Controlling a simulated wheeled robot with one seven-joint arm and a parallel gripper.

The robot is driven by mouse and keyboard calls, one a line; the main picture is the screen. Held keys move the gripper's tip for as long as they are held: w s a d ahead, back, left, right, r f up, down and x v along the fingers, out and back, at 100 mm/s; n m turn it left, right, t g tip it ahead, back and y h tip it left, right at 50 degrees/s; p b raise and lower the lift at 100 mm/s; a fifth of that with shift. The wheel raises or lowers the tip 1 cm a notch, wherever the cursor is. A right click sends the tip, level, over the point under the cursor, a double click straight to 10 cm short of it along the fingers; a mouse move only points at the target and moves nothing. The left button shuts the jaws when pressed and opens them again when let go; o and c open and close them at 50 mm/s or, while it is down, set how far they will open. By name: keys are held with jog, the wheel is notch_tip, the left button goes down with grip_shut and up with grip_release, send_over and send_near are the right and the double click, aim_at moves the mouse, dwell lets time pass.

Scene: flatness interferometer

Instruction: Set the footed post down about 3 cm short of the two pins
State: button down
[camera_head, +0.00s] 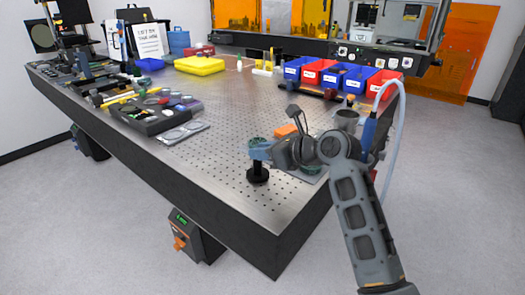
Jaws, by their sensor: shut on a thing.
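The footed post (258,174) is black with a round, wide foot. It stands upright over the near part of the perforated metal table (222,185). My gripper (260,151) is shut on its upper part, coming in from the right. The blue-grey fingers hide part of the post, and a dark green top shows above them. I cannot tell whether the foot touches the table. I cannot make out the two pins.
An orange block (286,130) and a grey cup (347,118) are near my arm. Blue and red bins (330,78) stand along the back right. A black tool tray (160,118) lies to the left. The table left of the post is clear; its near edge is close.

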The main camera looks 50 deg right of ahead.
jog(key=c, duration=0.9)
grip_release()
